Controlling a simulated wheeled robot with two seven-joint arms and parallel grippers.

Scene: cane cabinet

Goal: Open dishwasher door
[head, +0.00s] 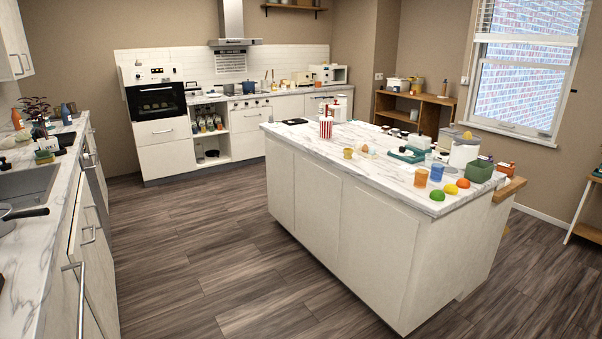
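No door in the head view can be clearly told as the dishwasher's. The left counter (62,200) has light fronts with bar handles, seen at a steep angle. The nearest long bar handle (80,300) is at the lower left, and a smaller handle (89,234) is beyond it. These fronts look shut. A built-in oven (156,101) with a dark glass door stands in the tall unit at the back left, and its door is shut. Neither of my grippers is in view.
A white island (340,235) with a marble top fills the middle and right, carrying cups, fruit and boxes. A wood floor aisle (190,250) between it and the left counter is clear. A sink (28,182) is set in the left counter. A wooden shelf (440,98) stands at the back right.

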